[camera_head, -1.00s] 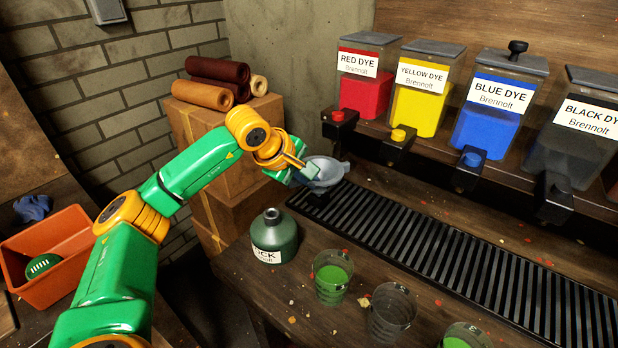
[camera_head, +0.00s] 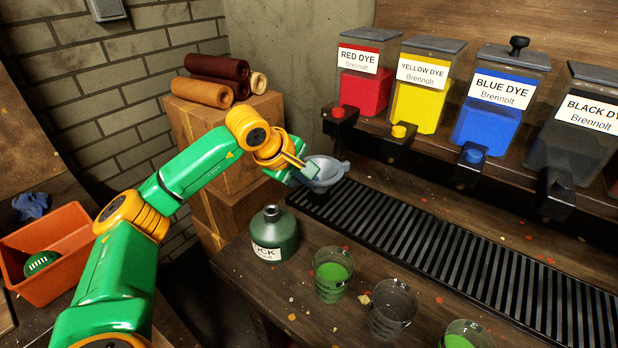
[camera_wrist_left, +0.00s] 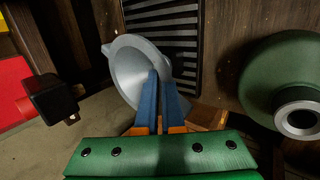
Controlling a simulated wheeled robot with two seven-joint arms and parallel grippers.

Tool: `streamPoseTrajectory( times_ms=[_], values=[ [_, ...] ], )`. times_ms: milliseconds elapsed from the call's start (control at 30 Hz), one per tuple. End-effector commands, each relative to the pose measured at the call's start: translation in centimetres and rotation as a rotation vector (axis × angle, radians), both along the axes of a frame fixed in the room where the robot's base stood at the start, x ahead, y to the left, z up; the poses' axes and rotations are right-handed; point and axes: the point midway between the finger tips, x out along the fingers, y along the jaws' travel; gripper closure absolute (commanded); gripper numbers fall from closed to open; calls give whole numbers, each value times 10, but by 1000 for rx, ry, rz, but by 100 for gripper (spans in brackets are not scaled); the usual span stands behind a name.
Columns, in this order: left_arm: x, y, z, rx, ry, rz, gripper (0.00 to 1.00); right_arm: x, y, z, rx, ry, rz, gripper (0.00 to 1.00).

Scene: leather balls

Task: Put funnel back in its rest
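The grey funnel (camera_head: 326,174) is at the left end of the black slatted drip tray (camera_head: 420,240), in front of the red dye dispenser. My left gripper (camera_head: 305,170) is at its near left side. In the left wrist view (camera_wrist_left: 160,100) the two blue fingers are close together on the wall of the funnel (camera_wrist_left: 130,68), pinching it. The funnel's wide mouth faces the wrist camera. I cannot pick out the rest; the funnel and gripper hide what lies directly beneath. My right gripper is not in view.
Red, yellow, blue and black dye dispensers stand on the shelf behind. A green bottle (camera_head: 274,234) stands front-left of the tray, with glasses (camera_head: 332,274) to its right, some holding green liquid. Boxes with rolled leather (camera_head: 220,80) stand behind my arm.

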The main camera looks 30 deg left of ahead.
Motion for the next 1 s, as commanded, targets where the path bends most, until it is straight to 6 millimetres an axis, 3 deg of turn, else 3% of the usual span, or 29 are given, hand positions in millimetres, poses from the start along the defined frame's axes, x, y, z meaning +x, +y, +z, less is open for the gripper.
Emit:
streamPoseTrajectory(
  times_ms=[667,700,800,1000],
  values=[
    [0,0,-13,0,1,0,100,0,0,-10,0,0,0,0],
    [0,0,-12,0,1,0,87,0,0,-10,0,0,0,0],
    [0,0,-12,0,1,0,60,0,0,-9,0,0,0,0],
    [0,0,-12,0,0,0,60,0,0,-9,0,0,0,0]
  ],
)
